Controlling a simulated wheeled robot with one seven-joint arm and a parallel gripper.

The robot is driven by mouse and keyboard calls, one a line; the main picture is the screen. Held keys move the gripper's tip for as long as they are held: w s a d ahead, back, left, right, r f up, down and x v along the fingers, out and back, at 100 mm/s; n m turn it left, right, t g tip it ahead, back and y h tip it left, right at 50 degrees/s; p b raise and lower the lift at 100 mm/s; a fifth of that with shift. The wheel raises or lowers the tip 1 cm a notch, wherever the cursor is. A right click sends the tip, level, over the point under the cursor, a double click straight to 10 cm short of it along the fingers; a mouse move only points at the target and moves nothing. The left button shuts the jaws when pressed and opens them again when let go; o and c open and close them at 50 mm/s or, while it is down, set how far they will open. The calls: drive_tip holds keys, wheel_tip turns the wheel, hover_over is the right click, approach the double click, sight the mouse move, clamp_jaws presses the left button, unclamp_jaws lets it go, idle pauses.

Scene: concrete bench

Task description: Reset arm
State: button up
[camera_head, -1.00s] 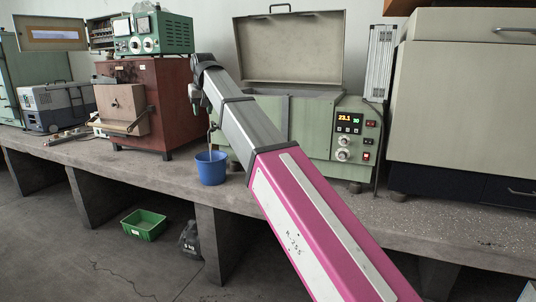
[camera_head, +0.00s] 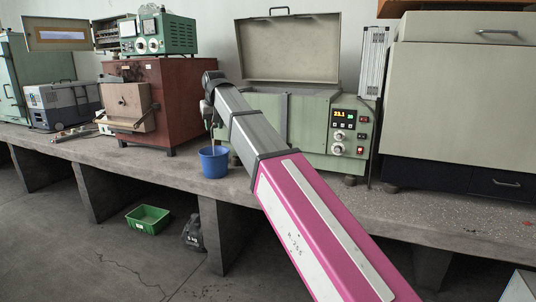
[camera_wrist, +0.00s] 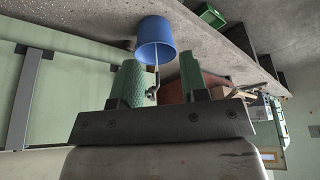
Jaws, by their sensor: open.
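My gripper (camera_wrist: 162,80) is open, with two green textured fingers apart in the wrist view. In the head view my gripper (camera_head: 208,118) hangs at the end of my grey and magenta arm, above a blue cup (camera_head: 213,162) on the bench. The blue cup also shows in the wrist view (camera_wrist: 150,32), beyond the fingertips. A thin rod with a hooked end (camera_wrist: 153,88) runs from the cup into the gap between the fingers. I cannot tell whether it touches a finger.
A concrete bench (camera_head: 110,150) carries a red-brown furnace (camera_head: 185,100), a green bath with its lid up (camera_head: 318,125) and a large beige cabinet (camera_head: 460,90). A green bin (camera_head: 148,219) and a dark bag (camera_head: 193,235) are on the floor below.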

drive_tip(key=s+d+f+m+g+h, duration=0.1)
drive_tip(key=d+f, duration=0.9)
drive_tip(key=f, duration=0.4)
drive_tip(key=s+d+f+m+g, duration=0.1)
drive_tip(key=s+d+f, duration=0.1)
drive_tip(key=d+f, duration=1.05)
drive_tip(key=s+d+f+m+g, duration=0.1)
drive_tip(key=s+d+f, duration=0.7)
drive_tip(key=f, duration=0.3)
drive_tip(key=s+d+f+m, duration=0.2)
drive_tip(key=s+d+f, duration=0.7)
drive_tip(key=f, duration=0.3)
drive_tip(key=shift+s+d+g+h, duration=0.15)
drive_tip(key=shift+g+h, duration=0.25)
drive_tip(key=shift+f, duration=0.1)
idle(2.5)
